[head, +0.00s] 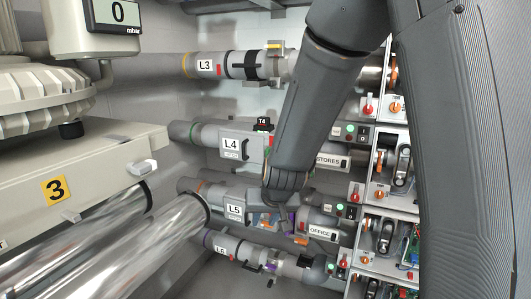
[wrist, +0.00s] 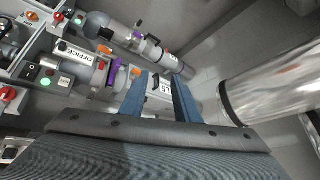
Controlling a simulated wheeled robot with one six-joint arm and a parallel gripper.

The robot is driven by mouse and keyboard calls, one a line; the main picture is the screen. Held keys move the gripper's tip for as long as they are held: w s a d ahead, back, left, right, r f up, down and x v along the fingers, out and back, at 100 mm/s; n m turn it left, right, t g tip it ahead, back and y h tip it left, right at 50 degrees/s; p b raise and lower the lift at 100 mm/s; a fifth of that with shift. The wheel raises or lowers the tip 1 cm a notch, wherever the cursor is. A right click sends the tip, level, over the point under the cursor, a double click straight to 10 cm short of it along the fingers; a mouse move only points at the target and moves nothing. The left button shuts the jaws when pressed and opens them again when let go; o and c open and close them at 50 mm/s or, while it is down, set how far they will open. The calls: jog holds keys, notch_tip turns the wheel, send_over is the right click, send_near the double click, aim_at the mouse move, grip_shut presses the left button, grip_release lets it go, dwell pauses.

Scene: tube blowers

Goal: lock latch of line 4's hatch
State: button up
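Line 4's tube runs across the middle of the head view and carries a hatch marked L4 (head: 230,144). A small dark handle, which looks like its latch (head: 245,149), sits at the right of the label; I cannot tell whether it is locked. A black and red T4 tag (head: 264,125) stands just above and right of the hatch. My gripper (wrist: 162,80) is open, its two blue fingers apart with nothing held. In the head view it is below and right of the L4 hatch, near line 5. The wrist view shows the L5 hatch (wrist: 163,86) between and beyond the fingers; line 4's hatch is not identifiable there.
The L3 tube (head: 205,66) runs above and the L6 tube (head: 222,249) below. The STORES (head: 328,160) and OFFICE (head: 320,232) tubes lead to switch panels at the right.

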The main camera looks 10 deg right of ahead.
jog(key=w+a+r+m+t+h+p, duration=0.1)
jog(key=w+r+t+h, duration=0.15)
jog(key=w, duration=0.55)
jog(key=w+r+m+t+h+p, duration=0.1)
jog(key=w+r+t, duration=0.15)
jog(key=w, duration=0.55)
jog(key=m+t+h+p, duration=0.2)
jog(key=m+t+h, duration=0.15)
jog(key=h, duration=0.45)
send_near(267, 155)
jog(key=w, duration=0.1)
jog(key=shift+m+g, duration=0.25)
jog(key=shift+m, duration=0.1)
jog(key=x, duration=0.4)
jog(key=p+x, duration=0.1)
jog(key=x, duration=0.3)
jog(key=shift+d+r, duration=0.2)
jog(key=shift+r, duration=0.05)
grip_shut()
